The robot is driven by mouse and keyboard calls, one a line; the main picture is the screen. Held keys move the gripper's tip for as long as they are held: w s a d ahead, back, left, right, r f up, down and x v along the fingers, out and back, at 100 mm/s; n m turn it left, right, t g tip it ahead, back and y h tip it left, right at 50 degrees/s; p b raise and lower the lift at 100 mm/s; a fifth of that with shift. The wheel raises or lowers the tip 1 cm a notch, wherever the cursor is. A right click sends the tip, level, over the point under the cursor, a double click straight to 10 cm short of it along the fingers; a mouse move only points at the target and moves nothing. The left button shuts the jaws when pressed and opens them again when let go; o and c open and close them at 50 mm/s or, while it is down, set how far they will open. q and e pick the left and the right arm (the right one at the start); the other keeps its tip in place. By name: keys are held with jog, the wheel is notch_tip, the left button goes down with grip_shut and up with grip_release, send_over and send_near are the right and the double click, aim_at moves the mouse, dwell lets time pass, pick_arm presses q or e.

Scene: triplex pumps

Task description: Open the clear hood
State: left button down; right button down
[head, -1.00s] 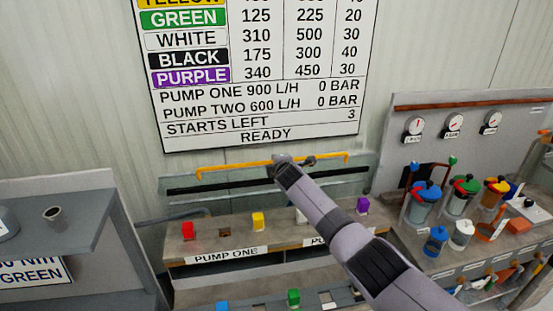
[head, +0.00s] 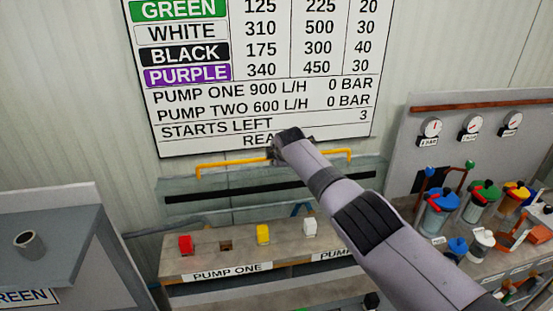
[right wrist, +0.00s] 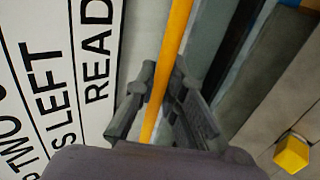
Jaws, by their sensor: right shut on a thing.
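The clear hood (head: 232,211) is a see-through panel with a black strip across it, raised above the back of the pump bench in front of the wall board. Its yellow handle bar (head: 225,163) runs along its upper edge. My right gripper (head: 277,150) is shut on the bar near its middle; my own wrist hides part of this in the head view. In the right wrist view the bar (right wrist: 175,45) passes between the two fingers (right wrist: 165,90). My left gripper is not in view.
The pump bench (head: 207,262) carries red, yellow and white blocks. A wall board (head: 250,95) stands close behind the bar. At right is a panel with gauges (head: 431,128) and coloured jars (head: 441,204). A grey shelf (head: 55,240) stands at left.

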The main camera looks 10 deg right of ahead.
jog(key=c, duration=1.7)
grip_release()
jog(key=shift+s, duration=0.1)
jog(key=shift+o, duration=0.2)
jog(key=shift+r, duration=0.2)
jog(key=shift+s+r, duration=0.25)
jog(key=shift+s, duration=0.05)
jog(key=shift+v, duration=0.95)
jog(key=v, duration=0.9)
jog(key=shift+s+f, duration=0.1)
